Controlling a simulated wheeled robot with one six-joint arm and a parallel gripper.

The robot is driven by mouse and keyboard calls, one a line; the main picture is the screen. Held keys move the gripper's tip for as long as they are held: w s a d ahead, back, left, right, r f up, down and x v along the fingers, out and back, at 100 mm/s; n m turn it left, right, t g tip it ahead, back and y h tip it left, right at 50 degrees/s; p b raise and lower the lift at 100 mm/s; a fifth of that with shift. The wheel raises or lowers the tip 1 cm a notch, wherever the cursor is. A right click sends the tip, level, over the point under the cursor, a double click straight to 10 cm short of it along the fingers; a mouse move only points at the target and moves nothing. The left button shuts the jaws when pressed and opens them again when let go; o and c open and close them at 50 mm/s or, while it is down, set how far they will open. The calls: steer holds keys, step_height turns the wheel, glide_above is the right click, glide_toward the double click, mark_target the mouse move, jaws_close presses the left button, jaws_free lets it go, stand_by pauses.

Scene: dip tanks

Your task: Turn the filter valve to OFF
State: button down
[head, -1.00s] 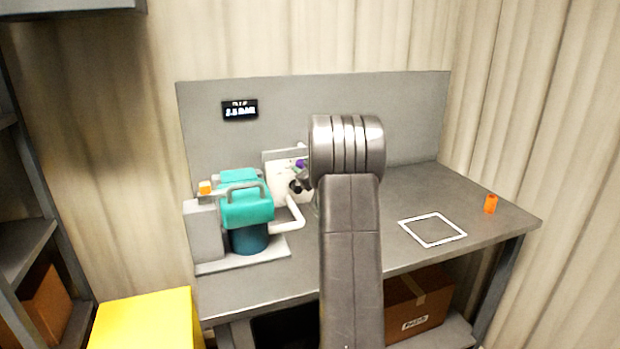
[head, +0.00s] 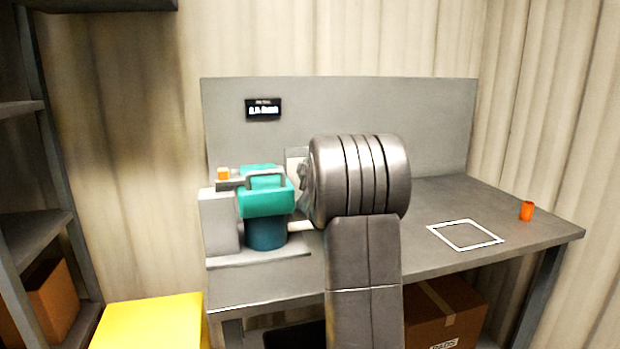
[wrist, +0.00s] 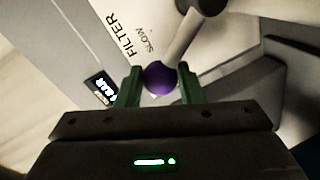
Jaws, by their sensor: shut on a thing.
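The filter valve shows in the wrist view as a pale lever (wrist: 181,42) with a purple ball knob (wrist: 158,78) at its end. It sits on a white panel (wrist: 150,22) marked FILTER and SLOW; no OFF mark can be read. My gripper (wrist: 157,73) has its green fingers on either side of the purple knob and is shut on it. In the head view only a strip of the white panel (head: 296,158) shows; my arm hides the valve and gripper.
A teal pump (head: 265,198) with a grey handle stands left of the panel on the grey bench (head: 275,285). A small display (head: 263,109) hangs on the back board. A white square outline (head: 465,235) and an orange cylinder (head: 526,211) are at the right. A yellow block (head: 150,322) stands front left.

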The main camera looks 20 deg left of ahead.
steer(key=shift+s+a+f, duration=0.1)
steer(key=shift+a+f, duration=0.05)
steer(key=shift+f, duration=0.05)
stand_by(0.4)
steer(key=c, duration=1)
jaws_free()
steer(key=v, duration=1.4)
steer(key=shift+a+n, duration=0.1)
steer(key=shift+n, duration=0.2)
steer(key=x, duration=1.4)
steer(key=shift+d, duration=0.2)
